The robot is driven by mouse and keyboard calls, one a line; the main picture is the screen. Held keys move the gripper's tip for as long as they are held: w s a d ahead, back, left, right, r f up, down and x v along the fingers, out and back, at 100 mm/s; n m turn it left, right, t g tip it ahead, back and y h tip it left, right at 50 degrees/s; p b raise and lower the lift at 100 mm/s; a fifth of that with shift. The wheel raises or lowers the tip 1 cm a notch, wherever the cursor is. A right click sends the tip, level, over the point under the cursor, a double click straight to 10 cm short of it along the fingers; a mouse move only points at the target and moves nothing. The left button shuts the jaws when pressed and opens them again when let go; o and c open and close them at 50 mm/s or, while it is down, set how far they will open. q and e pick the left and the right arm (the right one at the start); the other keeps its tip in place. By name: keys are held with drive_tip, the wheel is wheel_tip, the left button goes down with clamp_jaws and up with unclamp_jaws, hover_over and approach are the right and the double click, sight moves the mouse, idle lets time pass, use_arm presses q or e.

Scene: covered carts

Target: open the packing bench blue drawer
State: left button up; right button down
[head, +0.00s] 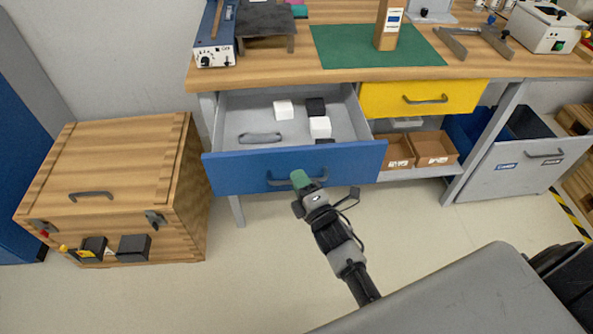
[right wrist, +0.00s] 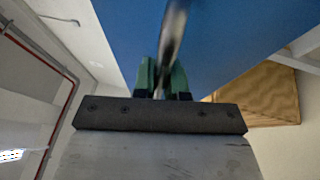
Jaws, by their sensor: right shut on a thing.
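The blue drawer (head: 232,172) of the packing bench stands pulled out, with its grey inside showing. White and black blocks and a grey handle-shaped piece lie in it. My right gripper (head: 302,177) is at the drawer front, shut on the grey drawer handle (head: 283,183). In the right wrist view the green fingers (right wrist: 163,78) are around the blurred handle bar (right wrist: 174,40), close to the blue front (right wrist: 225,45). The fingers hide part of the handle. My left gripper is not in view.
A wooden chest (head: 105,185) stands left of the drawer, with a gap between. The yellow drawer (head: 375,98) to the right is shut. Cardboard bins (head: 435,148) sit on the shelf below it. A grey tilted bin (head: 515,170) stands at the right. The floor before the drawer is clear.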

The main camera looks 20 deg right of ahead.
drive_tip(key=s, duration=0.1)
drive_tip(key=s+a, duration=0.1)
drive_tip(key=s, duration=0.1)
drive_tip(key=shift+s+p, duration=0.3)
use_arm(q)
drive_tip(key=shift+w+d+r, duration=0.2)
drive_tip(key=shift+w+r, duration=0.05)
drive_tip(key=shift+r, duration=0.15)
use_arm(e)
drive_tip(key=c, duration=1.2)
unclamp_jaws()
use_arm(q)
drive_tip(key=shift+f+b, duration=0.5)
drive_tip(key=shift+b, duration=0.05)
use_arm(e)
drive_tip(key=v, duration=1)
drive_tip(key=shift+s+f, duration=0.1)
drive_tip(key=shift+s, duration=0.3)
